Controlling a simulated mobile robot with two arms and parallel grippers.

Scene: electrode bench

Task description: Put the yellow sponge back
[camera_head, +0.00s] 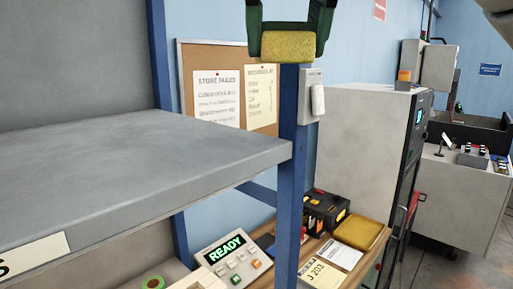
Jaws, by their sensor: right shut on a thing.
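My right gripper (289,34) is at the top middle of the head view, its two dark green fingers pointing down. It is shut on the yellow sponge (287,46), which sits between the fingertips. The sponge appears in front of the top of a blue upright post and the corkboard's right end. The bare grey shelf (140,150) spreads at the left, its right corner below and left of the sponge in the picture. My left gripper is not in view.
The blue post (289,190) stands at the shelf's right corner. Below are a READY panel (230,262), a dark box (325,211), papers (325,272) and a flat yellow-brown pad (360,232). A grey cabinet (365,140) stands behind. The visible shelf top is clear.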

